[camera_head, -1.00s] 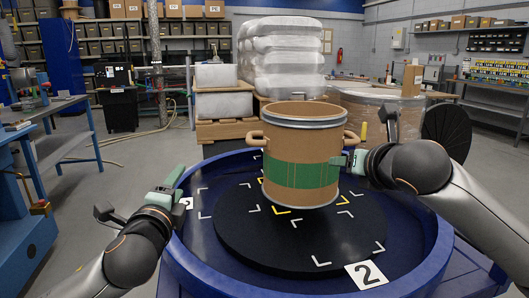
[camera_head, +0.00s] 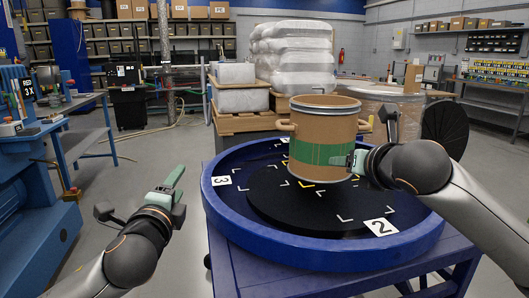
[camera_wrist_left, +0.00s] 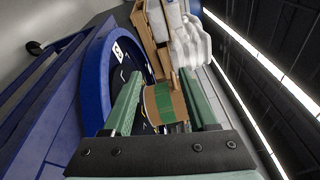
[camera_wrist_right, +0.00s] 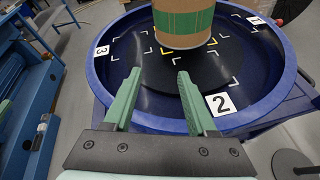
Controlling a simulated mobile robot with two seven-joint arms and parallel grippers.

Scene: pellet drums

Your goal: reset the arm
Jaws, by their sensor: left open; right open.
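A tan drum (camera_head: 324,122) with a green band and side handles stands upright on a black disc (camera_head: 270,205) inside a blue round tray (camera_head: 222,216). My left gripper (camera_head: 172,185) is open and empty, left of the tray; its wrist view shows the drum (camera_wrist_left: 165,104) beyond and between the fingers. My right gripper (camera_head: 352,160) overlaps the drum's lower right side in the head view. In the right wrist view the right gripper (camera_wrist_right: 157,82) is open and empty, with the drum (camera_wrist_right: 183,22) beyond the fingertips, apart from them.
A blue stand (camera_head: 330,281) carries the tray, which has number labels 2 (camera_head: 381,227) and 3 (camera_head: 221,181). A blue machine (camera_head: 35,190) stands at the left. Wrapped bags (camera_head: 290,52) and a wooden crate (camera_head: 240,123) are behind. Open floor lies at the lower left.

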